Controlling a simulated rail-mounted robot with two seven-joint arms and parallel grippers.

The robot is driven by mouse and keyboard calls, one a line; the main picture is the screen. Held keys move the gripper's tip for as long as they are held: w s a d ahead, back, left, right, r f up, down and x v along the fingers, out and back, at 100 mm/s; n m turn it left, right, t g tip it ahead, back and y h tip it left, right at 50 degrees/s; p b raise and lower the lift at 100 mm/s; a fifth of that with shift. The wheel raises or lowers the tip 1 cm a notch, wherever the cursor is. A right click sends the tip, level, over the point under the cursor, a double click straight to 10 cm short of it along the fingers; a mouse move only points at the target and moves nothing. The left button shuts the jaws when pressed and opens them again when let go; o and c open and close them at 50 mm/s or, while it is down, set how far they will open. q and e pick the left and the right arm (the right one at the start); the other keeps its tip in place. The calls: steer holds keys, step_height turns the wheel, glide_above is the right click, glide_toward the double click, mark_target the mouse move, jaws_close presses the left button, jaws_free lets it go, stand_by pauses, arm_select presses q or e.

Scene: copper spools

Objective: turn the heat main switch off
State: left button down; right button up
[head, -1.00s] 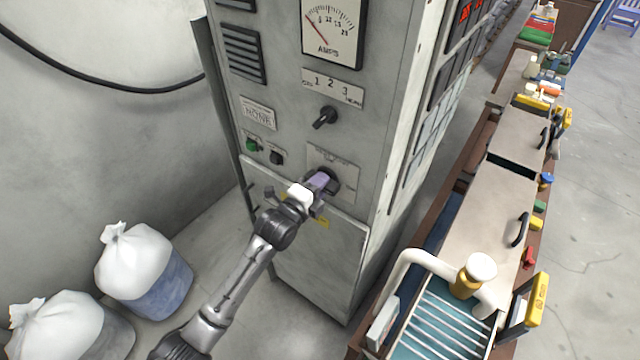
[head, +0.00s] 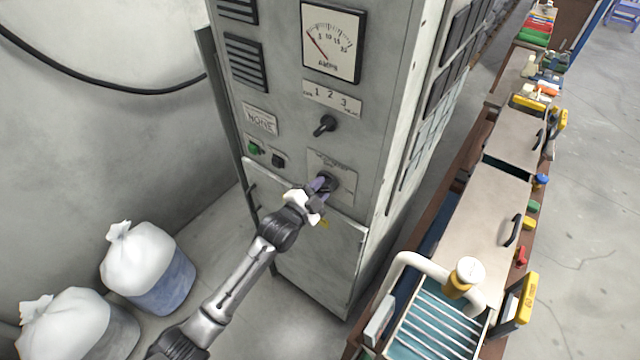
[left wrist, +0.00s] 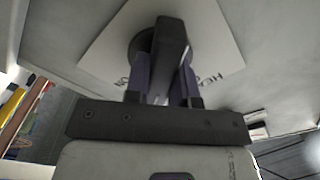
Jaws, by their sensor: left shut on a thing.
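The heat main switch (head: 333,181) is a dark round rotary switch on a pale label plate, low on the front of the grey cabinet (head: 285,180). My left gripper (head: 321,187) is at the switch, with its purple fingers around the handle. In the left wrist view, the dark bar handle (left wrist: 171,45) stands between the two fingers of the left gripper (left wrist: 164,78), which is shut on it. The plate's lettering is partly hidden there. My right gripper is in neither current view.
Above are a smaller black selector knob (head: 325,125) and an amps meter (head: 332,42). A green button (head: 255,148) is to the left. White sacks (head: 140,260) stand on the floor at left. A long workbench (head: 480,215) with trays runs along the right.

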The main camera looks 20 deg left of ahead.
arm_select(q)
steer(key=n+p, duration=0.2)
steer(key=n, duration=0.3)
steer(key=shift+n, duration=0.3)
steer(key=shift+n+p, duration=0.55)
steer(key=shift+n, duration=1.75)
steer(key=shift+f+n, duration=0.1)
steer(key=shift+n, duration=0.2)
steer(key=c, duration=1)
jaws_free()
steer(key=shift+o, duration=0.2)
steer(key=b+v, duration=0.1)
steer(key=v, duration=1.3)
